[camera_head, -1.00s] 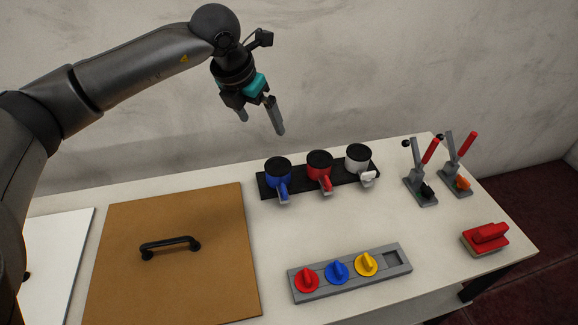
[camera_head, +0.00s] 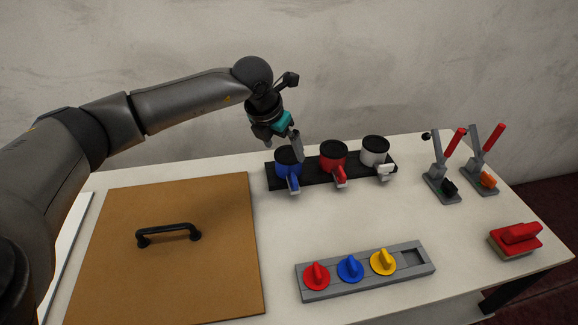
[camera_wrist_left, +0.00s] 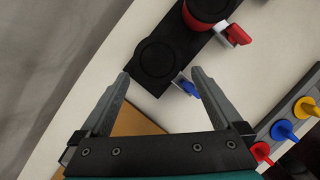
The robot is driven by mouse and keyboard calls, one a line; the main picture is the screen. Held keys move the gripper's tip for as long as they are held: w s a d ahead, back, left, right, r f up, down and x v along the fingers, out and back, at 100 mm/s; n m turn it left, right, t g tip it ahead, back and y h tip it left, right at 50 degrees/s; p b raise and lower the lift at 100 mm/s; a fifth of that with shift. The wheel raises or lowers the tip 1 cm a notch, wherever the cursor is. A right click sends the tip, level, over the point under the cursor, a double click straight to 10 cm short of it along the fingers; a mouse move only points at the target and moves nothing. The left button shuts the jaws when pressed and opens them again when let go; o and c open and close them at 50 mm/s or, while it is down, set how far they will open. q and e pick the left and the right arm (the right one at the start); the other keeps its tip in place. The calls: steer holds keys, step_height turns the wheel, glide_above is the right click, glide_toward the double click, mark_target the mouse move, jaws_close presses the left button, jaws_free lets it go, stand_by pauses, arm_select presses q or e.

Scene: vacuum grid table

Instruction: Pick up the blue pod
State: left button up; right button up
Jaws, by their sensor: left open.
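The blue pod (camera_head: 289,170) is a round blue cup with a black top and a blue handle pointing to the front. It stands at the left end of the black rack (camera_head: 318,175). My left gripper (camera_head: 282,147) is open and empty, just above the blue pod; one finger hides part of its top. In the left wrist view the pod's black top (camera_wrist_left: 157,56) lies between and slightly beyond the fingertips (camera_wrist_left: 158,74), with its blue handle (camera_wrist_left: 186,86) beside the right finger. I cannot tell whether the fingers touch it. My right gripper is not in view.
A red pod (camera_head: 333,158) and a white pod (camera_head: 375,152) stand beside it on the rack. A grey bar (camera_head: 333,289) with red, blue and yellow knobs lies in front. Two lever clamps (camera_head: 443,187) and a red brush (camera_head: 516,238) are right; a brown handled panel (camera_head: 190,275) is left.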

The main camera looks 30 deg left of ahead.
mark_target(287, 155)
arm_select(q)
steer(key=shift+b+x, duration=0.55)
steer(key=shift+x, duration=2.85)
steer(key=shift+w+a, duration=0.1)
steer(key=shift+r, duration=0.1)
steer(key=c, duration=1.3)
steer(key=shift+c, duration=0.8)
steer(key=shift+r, duration=0.1)
